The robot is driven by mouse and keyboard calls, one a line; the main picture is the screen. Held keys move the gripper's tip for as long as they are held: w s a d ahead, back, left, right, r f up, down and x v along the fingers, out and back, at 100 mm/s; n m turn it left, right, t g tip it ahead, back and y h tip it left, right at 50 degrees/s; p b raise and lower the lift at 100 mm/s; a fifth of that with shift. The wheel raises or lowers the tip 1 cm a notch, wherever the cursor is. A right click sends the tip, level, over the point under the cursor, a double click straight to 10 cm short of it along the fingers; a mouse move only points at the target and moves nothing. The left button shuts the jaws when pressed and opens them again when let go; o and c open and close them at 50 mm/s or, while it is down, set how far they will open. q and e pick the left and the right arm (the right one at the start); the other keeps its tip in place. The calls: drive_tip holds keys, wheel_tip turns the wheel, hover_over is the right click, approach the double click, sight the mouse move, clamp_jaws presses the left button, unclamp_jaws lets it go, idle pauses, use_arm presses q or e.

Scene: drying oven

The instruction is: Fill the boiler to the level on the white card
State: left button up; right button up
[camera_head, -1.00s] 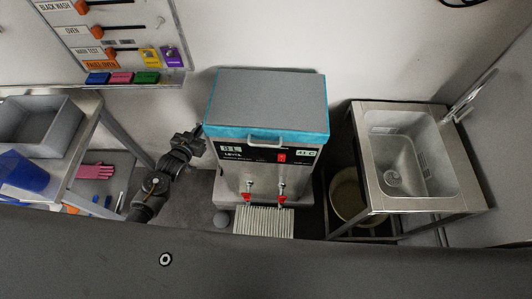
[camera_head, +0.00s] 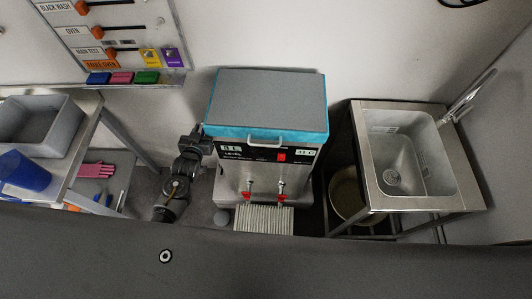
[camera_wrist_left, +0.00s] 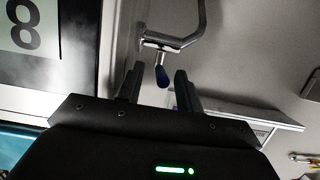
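The boiler (camera_head: 266,175) is a steel box with a teal, grey-topped lid (camera_head: 268,103) and a front handle. Its level display (camera_head: 231,148) appears to read 8 L; a large 8 on the display (camera_wrist_left: 24,27) fills the upper left of the left wrist view. The white card (camera_head: 306,151) is at the front's right; its figures are too small to read surely. My left gripper (camera_head: 200,137) is at the boiler's left side. Its fingers (camera_wrist_left: 158,85) are apart, with a blue-tipped metal lever (camera_wrist_left: 161,75) between or just beyond them; contact is unclear. My right gripper is out of view.
Two red-handled taps (camera_head: 265,189) hang over a ribbed grate (camera_head: 263,219). A sink (camera_head: 409,158) stands right, with a pot (camera_head: 347,193) below. A bench at left holds a grey bin (camera_head: 40,125) and a blue jug (camera_head: 22,171). A switch board (camera_head: 115,40) is above.

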use_arm(q)
drive_tip(key=shift+s, duration=0.6)
drive_tip(key=b+v, duration=0.2)
drive_tip(key=v, duration=0.7)
drive_tip(key=shift+s+r, duration=0.25)
drive_tip(key=shift+r, duration=0.05)
